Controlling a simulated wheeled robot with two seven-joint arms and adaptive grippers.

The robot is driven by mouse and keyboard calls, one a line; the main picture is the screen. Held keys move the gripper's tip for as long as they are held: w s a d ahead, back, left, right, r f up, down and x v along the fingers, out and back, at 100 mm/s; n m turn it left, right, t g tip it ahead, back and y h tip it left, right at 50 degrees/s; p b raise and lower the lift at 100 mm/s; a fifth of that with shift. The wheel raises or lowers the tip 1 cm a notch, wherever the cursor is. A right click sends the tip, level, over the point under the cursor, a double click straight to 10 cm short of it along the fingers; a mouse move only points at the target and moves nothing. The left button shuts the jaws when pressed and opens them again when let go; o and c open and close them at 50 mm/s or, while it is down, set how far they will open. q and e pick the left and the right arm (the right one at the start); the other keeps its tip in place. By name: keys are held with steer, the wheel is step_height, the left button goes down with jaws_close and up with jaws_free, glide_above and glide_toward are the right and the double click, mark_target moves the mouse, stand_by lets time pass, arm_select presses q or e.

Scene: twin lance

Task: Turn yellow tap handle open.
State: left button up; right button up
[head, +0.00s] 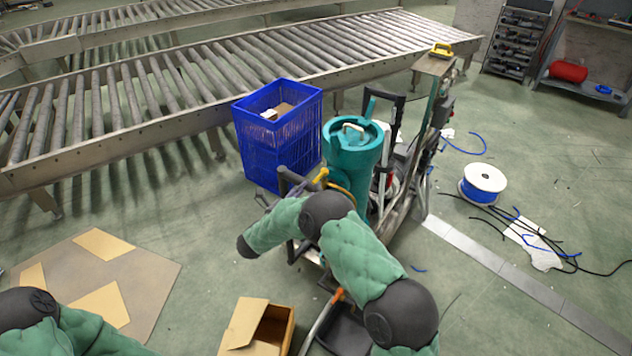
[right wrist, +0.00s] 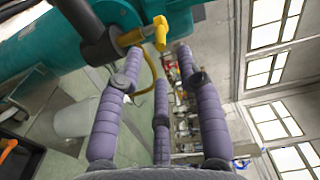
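The yellow tap handle (head: 321,176) is on the side of a teal cylindrical tank (head: 352,160). In the right wrist view the yellow handle (right wrist: 160,33) stands at the end of a short yellow tap body (right wrist: 131,38), just beyond my fingertips. My right gripper (right wrist: 157,62) has its purple padded fingers spread apart, with nothing between them. In the head view my right gripper (head: 292,190) is small and partly hidden by my right forearm, close to the tap. My left gripper is outside the picture; only part of my left arm shows at bottom left.
A blue crate (head: 262,150) stands left of the tank. A dark pipe (right wrist: 88,35) runs beside the tap. A roller conveyor (head: 130,105) crosses behind. An open cardboard box (head: 285,325) lies at the bottom.

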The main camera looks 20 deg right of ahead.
mark_target(316, 178)
steer(key=b+x, duration=0.1)
steer(key=x, duration=0.6)
steer(key=shift+w+d, duration=0.15)
jaws_close()
